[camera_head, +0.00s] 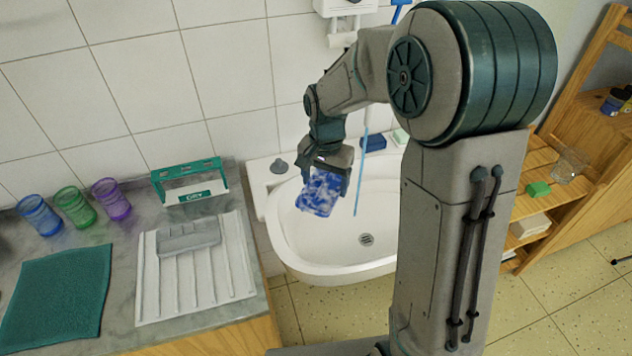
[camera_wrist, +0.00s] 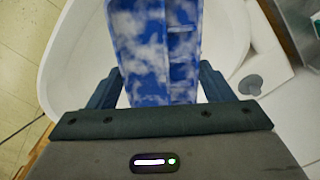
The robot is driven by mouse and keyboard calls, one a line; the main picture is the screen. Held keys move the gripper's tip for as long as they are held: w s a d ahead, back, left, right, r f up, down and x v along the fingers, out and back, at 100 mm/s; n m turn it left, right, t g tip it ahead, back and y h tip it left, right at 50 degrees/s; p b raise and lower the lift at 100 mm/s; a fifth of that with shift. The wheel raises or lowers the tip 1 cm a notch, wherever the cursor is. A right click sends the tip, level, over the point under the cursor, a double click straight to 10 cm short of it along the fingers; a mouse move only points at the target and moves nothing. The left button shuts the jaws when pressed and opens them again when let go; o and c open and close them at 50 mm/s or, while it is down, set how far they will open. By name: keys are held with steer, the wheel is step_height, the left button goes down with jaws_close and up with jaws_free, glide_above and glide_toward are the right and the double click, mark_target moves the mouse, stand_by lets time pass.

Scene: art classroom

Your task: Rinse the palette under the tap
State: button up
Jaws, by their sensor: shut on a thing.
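The palette (camera_head: 320,194) is blue with mottled white patches. My gripper (camera_head: 332,168) is shut on it and holds it over the left part of the white sink basin (camera_head: 305,245). In the wrist view the palette (camera_wrist: 155,50) extends away between the two dark fingers of my gripper (camera_wrist: 158,88). A thin light-blue streak (camera_head: 358,190), which looks like water, comes down to the right of the palette, apart from it in the head view. The tap outlet is not clearly visible. The drain (camera_head: 366,239) shows clear in the basin.
A grey counter at left holds a ridged white board (camera_head: 190,285) with a grey block (camera_head: 188,237), a green rack (camera_head: 188,182), blue, green and purple cups (camera_head: 75,206) and a teal cloth (camera_head: 58,292).

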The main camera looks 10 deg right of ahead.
steer(key=w+d+f, duration=0.2)
steer(key=w+d, duration=0.4)
steer(key=d, duration=0.2)
steer(key=shift+d, duration=0.3)
steer(key=shift+s+d, duration=0.1)
steer(key=shift+s, duration=0.15)
stand_by(0.6)
steer(key=shift+s+d, duration=0.2)
steer(key=shift+s, duration=0.15)
steer(key=shift+w, duration=0.1)
steer(key=shift+w+a, duration=0.35)
steer(key=shift+w, duration=0.05)
steer(key=shift+s+d, duration=0.1)
steer(key=shift+s+d, duration=0.3)
steer(key=shift+s, duration=0.1)
steer(key=shift+a, duration=0.1)
